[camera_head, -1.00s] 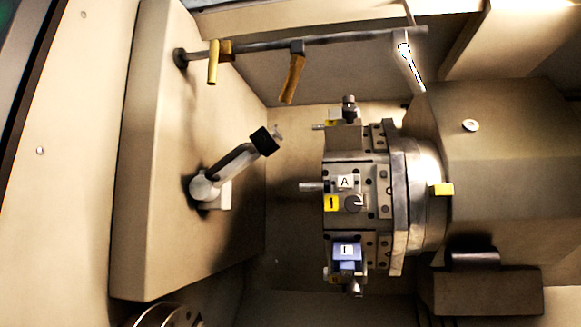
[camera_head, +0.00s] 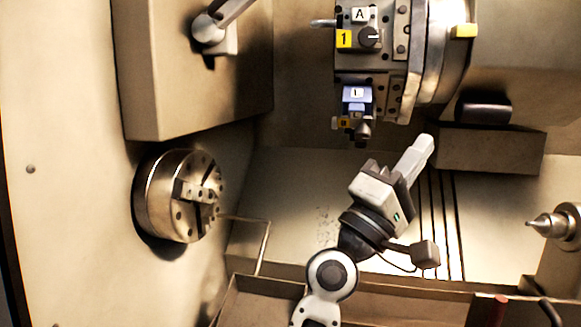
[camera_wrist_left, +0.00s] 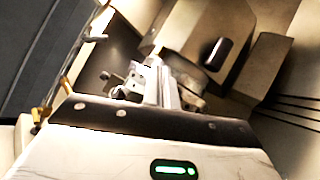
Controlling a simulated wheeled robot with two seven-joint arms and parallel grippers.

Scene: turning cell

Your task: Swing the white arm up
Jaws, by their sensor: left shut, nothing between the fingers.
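The white arm (camera_head: 211,28) is at the top edge of the head view, on the beige housing. Its round white pivot shows, and a grey bar rises from it to the upper right. The rest of the bar and its tip are cut off by the frame edge. My left gripper (camera_head: 425,143) is shut and empty, below the tool turret and pointing to the upper right. It is well apart from the white arm, lower and to the right. Its closed fingers also show in the left wrist view (camera_wrist_left: 164,84). My right gripper is not in view.
The tool turret (camera_head: 398,65) with its tool holders hangs just above my left gripper. A metal chuck (camera_head: 180,195) sticks out of the left wall. A pointed tailstock centre (camera_head: 546,226) is at the right. Open space lies between chuck and gripper.

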